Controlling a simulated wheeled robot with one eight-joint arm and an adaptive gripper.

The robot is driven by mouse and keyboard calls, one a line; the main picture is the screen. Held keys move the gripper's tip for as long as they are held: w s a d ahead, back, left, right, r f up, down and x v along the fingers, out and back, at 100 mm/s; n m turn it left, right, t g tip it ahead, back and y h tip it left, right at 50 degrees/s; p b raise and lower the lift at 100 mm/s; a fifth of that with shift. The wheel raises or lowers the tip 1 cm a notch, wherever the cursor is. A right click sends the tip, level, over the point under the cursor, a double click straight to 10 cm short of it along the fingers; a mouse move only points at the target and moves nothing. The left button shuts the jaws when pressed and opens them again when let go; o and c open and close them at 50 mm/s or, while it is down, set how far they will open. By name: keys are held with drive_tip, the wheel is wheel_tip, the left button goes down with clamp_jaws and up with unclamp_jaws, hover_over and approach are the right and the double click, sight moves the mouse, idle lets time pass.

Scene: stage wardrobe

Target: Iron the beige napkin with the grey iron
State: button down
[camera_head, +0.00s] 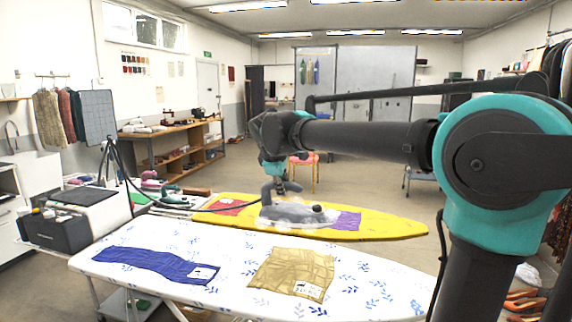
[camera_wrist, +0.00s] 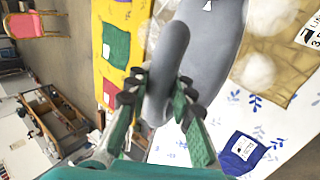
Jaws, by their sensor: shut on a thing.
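My gripper (camera_head: 275,188) is shut on the handle of the grey iron (camera_head: 290,213); in the wrist view my fingers (camera_wrist: 158,98) close on either side of the grey handle (camera_wrist: 168,72). White steam puffs surround the iron. The beige napkin (camera_head: 292,272), creased and with a white printed label, lies on the white leaf-patterned ironing board (camera_head: 225,240). In the head view the iron appears beyond the napkin, against the yellow board. The beige napkin also shows in the wrist view (camera_wrist: 292,75), beside the iron and partly covered by steam. The iron's height above the boards is unclear.
A blue napkin (camera_head: 150,262) lies left on the white board. The yellow board (camera_head: 400,228) behind bears red (camera_head: 222,207) and purple (camera_head: 346,221) cloths. A black box (camera_head: 75,218) stands at the left.

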sight(282, 208)
drive_tip(key=shift+s+f, duration=0.2)
drive_tip(key=shift+f, duration=0.35)
drive_tip(key=shift+s+f, duration=0.2)
drive_tip(key=shift+f, duration=3.3)
